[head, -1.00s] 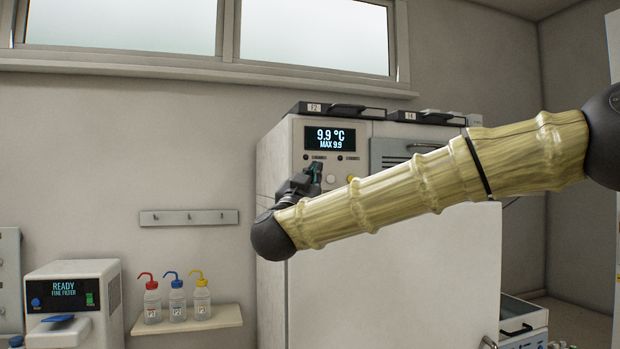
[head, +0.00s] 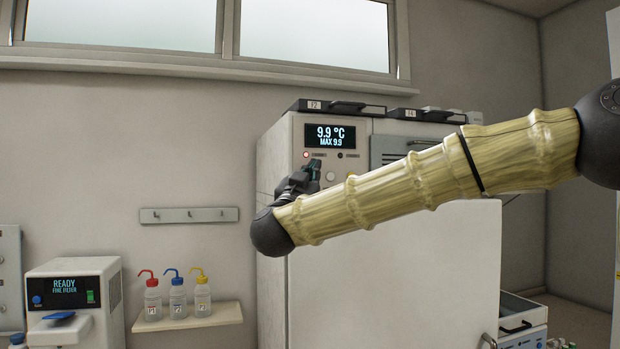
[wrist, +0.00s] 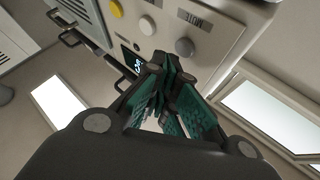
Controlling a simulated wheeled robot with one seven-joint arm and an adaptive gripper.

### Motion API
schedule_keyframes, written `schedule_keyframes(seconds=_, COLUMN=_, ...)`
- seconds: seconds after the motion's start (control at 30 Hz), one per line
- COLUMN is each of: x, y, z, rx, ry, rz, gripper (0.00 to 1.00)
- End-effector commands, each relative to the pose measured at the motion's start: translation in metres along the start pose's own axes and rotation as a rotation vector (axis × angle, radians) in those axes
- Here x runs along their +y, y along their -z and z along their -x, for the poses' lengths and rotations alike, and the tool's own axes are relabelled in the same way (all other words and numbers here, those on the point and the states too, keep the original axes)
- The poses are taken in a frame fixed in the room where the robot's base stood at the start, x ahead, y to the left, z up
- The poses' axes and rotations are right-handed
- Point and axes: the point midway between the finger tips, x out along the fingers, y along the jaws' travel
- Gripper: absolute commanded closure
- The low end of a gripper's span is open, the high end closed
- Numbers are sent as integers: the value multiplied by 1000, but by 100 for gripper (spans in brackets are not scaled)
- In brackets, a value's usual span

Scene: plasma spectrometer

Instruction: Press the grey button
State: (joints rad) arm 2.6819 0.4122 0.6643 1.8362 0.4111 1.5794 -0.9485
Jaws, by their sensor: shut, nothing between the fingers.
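The grey button (wrist: 185,47) is a round knob on the cabinet's front panel in the wrist view, beside a label that appears upside down and seems to read MUTE. My gripper (wrist: 171,68) is shut and empty, its green-padded fingertips just below the button in that view. I cannot tell whether they touch it. In the head view, my gripper (head: 313,167) is at the panel below the display (head: 330,135) and seems to hide the grey button. The display reads 9.9 °C, MAX 9.9. A small lamp (head: 306,154) below it glows red.
A whitish button (wrist: 147,25) and a yellow button (wrist: 116,8) sit in line with the grey one. The white cabinet (head: 400,270) stands behind my arm. A shelf (head: 190,318) with several wash bottles and a filter machine (head: 75,305) are at left.

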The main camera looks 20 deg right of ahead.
Motion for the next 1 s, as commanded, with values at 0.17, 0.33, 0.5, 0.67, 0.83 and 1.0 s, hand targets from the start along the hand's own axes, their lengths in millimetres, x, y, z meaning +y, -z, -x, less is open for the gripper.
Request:
schedule_keyframes(seconds=0.17, x=0, y=0, z=0, rx=0, ry=0, rz=0, gripper=100)
schedule_keyframes(seconds=0.33, x=0, y=0, z=0, rx=0, ry=0, rz=0, gripper=100)
schedule_keyframes(seconds=0.5, x=0, y=0, z=0, rx=0, ry=0, rz=0, gripper=100)
schedule_keyframes(seconds=0.67, x=-1, y=0, z=-1, rx=0, ry=0, rz=0, gripper=100)
schedule_keyframes(seconds=0.83, x=-4, y=-3, z=-4, rx=0, ry=0, rz=0, gripper=100)
schedule_keyframes(seconds=1.0, x=-5, y=-4, z=-5, rx=0, ry=0, rz=0, gripper=100)
